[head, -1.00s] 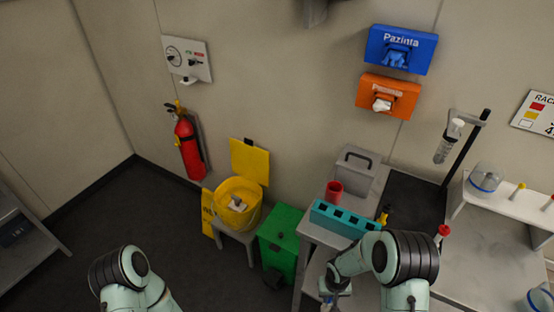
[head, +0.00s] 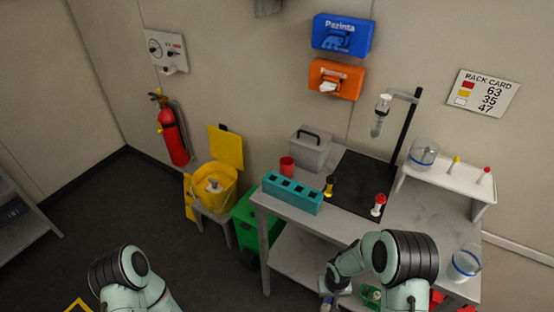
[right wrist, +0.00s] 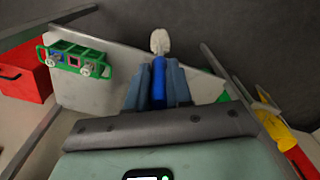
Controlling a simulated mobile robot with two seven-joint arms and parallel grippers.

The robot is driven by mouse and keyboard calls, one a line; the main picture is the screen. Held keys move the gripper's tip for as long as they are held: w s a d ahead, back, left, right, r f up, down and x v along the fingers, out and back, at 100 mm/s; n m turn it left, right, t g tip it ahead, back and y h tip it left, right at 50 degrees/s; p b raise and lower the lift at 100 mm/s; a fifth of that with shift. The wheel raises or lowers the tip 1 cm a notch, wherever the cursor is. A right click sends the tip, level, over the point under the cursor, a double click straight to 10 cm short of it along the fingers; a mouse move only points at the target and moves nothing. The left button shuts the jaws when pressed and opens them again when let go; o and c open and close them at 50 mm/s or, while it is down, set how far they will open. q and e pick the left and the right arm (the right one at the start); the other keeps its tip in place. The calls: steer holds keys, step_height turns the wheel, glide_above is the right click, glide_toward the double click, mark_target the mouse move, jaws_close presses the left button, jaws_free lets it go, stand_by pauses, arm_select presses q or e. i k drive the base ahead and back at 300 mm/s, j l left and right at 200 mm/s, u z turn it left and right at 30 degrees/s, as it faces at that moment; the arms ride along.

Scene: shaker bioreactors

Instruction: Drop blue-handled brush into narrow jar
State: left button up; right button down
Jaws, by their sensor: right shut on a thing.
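My right gripper (head: 328,300) is low at the front of the workbench in the head view. In the right wrist view my right gripper (right wrist: 157,84) is shut on the blue handle of the brush (right wrist: 158,68), whose pale bristle head points away from the jaws. Two clear jars with blue bands show in the head view: one jar (head: 423,155) on the white raised shelf, another jar (head: 466,263) at the bench's right end. I cannot tell which is the narrow one. Both are apart from the gripper. My left gripper is out of view.
The workbench (head: 420,217) carries a teal slotted block (head: 292,193), a red cup (head: 287,166), a grey box (head: 311,153) and a stand (head: 406,125) over a dark mat. A green rack (right wrist: 75,60) is near a red box (right wrist: 22,82).

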mark_target(454, 268)
steer(key=k+l, duration=0.2)
steer(key=l, duration=0.2)
steer(key=k+l, duration=0.25)
steer(key=l, duration=0.15)
steer(key=k+l, duration=0.2)
steer(key=l, duration=0.2)
steer(key=k+l, duration=0.2)
steer(key=l, duration=0.2)
